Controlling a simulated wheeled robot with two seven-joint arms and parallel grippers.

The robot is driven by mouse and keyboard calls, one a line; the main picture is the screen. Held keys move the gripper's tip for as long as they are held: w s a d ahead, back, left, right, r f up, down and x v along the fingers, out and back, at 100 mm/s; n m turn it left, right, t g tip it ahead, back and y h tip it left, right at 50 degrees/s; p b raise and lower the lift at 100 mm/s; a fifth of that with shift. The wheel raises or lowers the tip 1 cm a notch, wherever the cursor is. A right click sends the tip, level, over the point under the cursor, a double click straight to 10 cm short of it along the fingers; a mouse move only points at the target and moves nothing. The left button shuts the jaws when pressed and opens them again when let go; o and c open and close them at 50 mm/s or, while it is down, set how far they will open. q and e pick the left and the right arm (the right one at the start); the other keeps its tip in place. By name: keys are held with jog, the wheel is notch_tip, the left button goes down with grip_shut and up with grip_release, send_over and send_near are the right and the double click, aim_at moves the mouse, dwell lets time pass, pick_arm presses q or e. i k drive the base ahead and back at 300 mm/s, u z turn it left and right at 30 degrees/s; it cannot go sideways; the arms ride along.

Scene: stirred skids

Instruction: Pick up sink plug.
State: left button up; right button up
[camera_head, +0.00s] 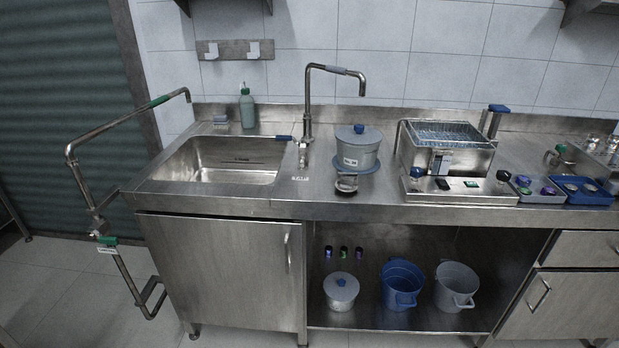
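A small dark round piece with a pale ring-like top (346,184) lies on the steel counter, in front of the grey lidded pot and right of the sink. It may be the sink plug, but it is too small to tell for sure. The steel sink (225,172) is at the left of the counter and looks empty. Its near floor is hidden by the front rim. Neither of my grippers is in view.
A tap (308,110) stands behind the sink's right end, with a green bottle (247,108) at the back. A grey pot (357,150) and a fryer-like unit (445,160) stand to the right. A bent metal pipe (120,122) juts out at the left. Buckets (402,282) stand on the lower shelf.

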aim_at(346, 186)
jog(key=z, duration=0.2)
jog(key=i, duration=1.1)
jog(key=z, duration=0.1)
